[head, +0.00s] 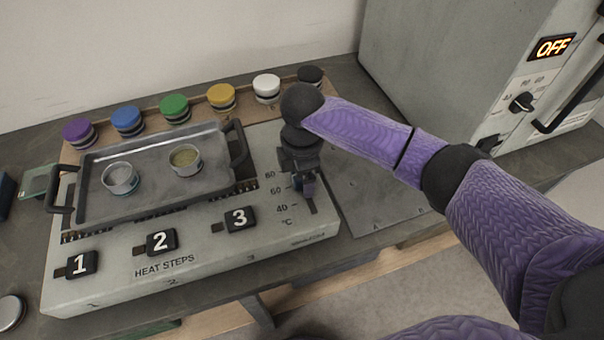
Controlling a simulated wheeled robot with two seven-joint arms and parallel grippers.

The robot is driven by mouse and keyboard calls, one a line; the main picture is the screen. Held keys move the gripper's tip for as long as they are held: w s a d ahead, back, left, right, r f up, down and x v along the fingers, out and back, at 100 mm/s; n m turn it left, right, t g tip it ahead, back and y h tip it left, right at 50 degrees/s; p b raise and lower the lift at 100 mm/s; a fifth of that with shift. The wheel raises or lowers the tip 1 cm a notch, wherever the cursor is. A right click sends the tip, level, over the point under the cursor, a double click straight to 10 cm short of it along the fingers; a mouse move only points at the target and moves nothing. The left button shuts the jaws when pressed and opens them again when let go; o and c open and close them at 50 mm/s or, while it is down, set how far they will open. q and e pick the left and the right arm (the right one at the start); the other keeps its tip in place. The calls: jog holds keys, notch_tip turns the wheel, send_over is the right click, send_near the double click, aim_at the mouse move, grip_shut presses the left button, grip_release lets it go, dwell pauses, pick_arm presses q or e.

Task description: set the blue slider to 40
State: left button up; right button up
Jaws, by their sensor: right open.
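The heat-steps panel (215,265) has a slider track on its right side, with a scale marked 80, 60 and 40 °C. A small blue slider (310,188) shows at my right gripper's fingertips, about level with the 60 mark; the upper track is hidden behind the gripper. My right gripper (304,182) is open and points down at the slider. I cannot tell whether its fingers touch the slider. The lower end of the track, near 40, shows empty. My left gripper is not in view.
A grey tray (150,208) with two small dishes sits on the panel. Black switches (161,242) numbered 1, 2 and 3 line its front. Several coloured-lid jars (174,108) stand behind. A grey oven (440,70) reading OFF stands at the back right.

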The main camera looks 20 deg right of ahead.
grip_shut()
dwell(1.4)
